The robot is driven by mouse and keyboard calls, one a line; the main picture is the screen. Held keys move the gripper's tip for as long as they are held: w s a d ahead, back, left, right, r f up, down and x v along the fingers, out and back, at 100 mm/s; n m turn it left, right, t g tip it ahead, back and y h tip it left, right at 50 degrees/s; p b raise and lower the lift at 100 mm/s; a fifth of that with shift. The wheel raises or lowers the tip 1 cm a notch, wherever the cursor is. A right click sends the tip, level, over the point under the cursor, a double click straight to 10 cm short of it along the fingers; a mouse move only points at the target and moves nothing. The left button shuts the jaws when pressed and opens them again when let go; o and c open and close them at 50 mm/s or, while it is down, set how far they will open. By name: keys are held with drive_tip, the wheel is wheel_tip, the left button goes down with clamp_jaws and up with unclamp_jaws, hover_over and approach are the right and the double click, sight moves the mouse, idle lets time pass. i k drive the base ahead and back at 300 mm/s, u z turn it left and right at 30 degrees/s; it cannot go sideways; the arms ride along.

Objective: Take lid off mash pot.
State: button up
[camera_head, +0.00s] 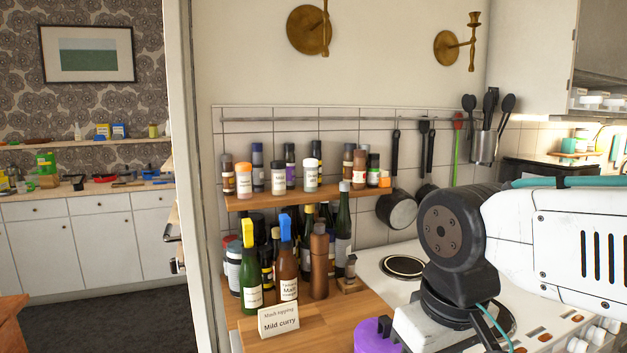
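No pot that I can clearly tell as the mash pot shows. A purple rounded thing (368,338) shows at the bottom edge, partly hidden by my arm; I cannot tell whether it is a lid or a pot. A small sign reading "Mash topping, Mild curry" (278,321) stands on the wooden counter to its left. My arm reaches in from the right over the white cooker (378,262). My gripper's fingers are not in view.
A round hotplate (403,266) on the cooker is bare. Several sauce bottles, including a green one (250,275), crowd the counter's back. A spice shelf (262,200) is above them. A dark pan (397,210) hangs on the tiled wall. A doorway opens at left.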

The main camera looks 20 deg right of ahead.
sight(372, 334)
drive_tip(key=k, duration=0.5)
drive_tip(key=u, duration=1.2)
drive_tip(key=i, duration=0.6)
drive_tip(key=z, duration=0.75)
